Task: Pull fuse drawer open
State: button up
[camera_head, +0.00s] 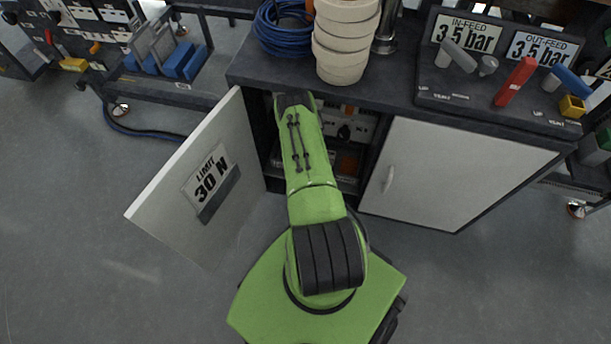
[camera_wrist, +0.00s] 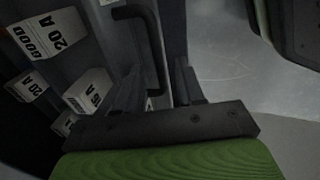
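My gripper (camera_wrist: 158,88) shows in the wrist view with its two dark fingers spread apart. A black bent handle (camera_wrist: 148,38) stands just past them, its lower end reaching into the gap between the fingers; I cannot tell whether they touch. The handle appears to be on a dark grey drawer front, hard to make out in the shade. White fuse blocks marked 20 A (camera_wrist: 52,38) and 16 A (camera_wrist: 90,91) lie left of the handle. In the head view my arm reaches into the open cabinet and hides the drawer and the gripper.
The cabinet's left door (camera_head: 190,185), marked LIMIT 30 N, stands open left of my arm. The right door (camera_head: 450,175) is shut. Stacked cream rings (camera_head: 342,65), a blue hose coil (camera_head: 280,30) and a valve panel (camera_head: 455,85) are on the worktop. The floor around is clear.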

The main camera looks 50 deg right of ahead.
jog(key=shift+c, duration=0.5)
grip_shut()
